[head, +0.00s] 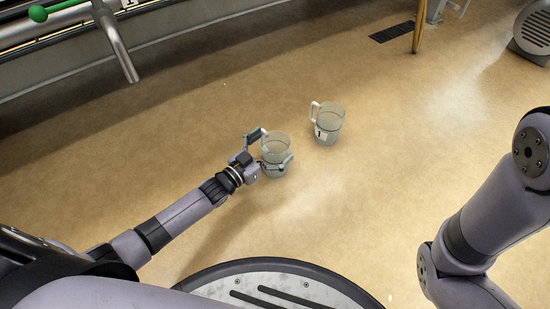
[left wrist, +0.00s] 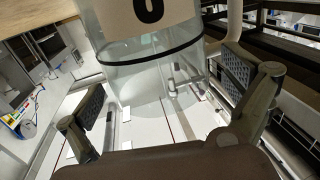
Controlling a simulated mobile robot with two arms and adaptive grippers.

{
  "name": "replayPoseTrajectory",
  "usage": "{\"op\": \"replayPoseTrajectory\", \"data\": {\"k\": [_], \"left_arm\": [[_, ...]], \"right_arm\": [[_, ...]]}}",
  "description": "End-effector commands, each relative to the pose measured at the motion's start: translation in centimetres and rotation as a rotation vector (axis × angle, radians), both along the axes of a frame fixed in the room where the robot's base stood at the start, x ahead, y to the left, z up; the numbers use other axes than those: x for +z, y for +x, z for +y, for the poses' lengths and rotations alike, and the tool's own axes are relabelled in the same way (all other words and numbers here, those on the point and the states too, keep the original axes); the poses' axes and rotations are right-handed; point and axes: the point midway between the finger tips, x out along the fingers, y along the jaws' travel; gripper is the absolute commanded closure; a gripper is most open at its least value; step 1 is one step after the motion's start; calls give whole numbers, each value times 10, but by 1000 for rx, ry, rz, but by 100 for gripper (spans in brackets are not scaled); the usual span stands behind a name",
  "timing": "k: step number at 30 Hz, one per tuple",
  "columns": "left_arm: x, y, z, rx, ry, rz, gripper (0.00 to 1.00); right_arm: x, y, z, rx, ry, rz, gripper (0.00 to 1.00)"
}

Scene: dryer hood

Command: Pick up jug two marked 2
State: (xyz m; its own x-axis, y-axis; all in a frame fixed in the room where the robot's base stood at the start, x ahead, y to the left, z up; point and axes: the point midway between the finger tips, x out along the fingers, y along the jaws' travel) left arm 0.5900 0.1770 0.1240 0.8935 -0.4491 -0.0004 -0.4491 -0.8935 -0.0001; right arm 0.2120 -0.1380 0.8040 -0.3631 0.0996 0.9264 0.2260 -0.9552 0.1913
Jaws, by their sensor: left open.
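A clear jug (head: 276,150) with a pale handle stands on the tan floor in the middle of the head view. My left gripper (head: 268,150) is open, its fingers on either side of this jug. In the left wrist view the jug (left wrist: 155,78) rises between the open fingers of the gripper (left wrist: 165,98). A second clear jug (head: 328,122) stands upright behind and to the right, with a white label whose dark mark looks like a 1.
A dark floor grate (head: 392,32) and a wooden post (head: 419,28) are at the top. Open floor surrounds the jugs.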

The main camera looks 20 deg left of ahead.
Motion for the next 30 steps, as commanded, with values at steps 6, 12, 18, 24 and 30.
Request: {"op": "replayPoseTrajectory", "data": {"k": [6,12,18,24,30], "left_arm": [[1,0,0,0,0,0,2],[0,0,0,0,0,0,15],[0,0,0,0,0,0,29],[0,0,0,0,0,1,42],[0,0,0,0,0,1,55]], "right_arm": [[1,0,0,0,0,0,60],[1,0,0,0,0,0,60],[1,0,0,0,0,0,60],[1,0,0,0,0,1,60],[1,1,0,-1,0,1,60]]}}
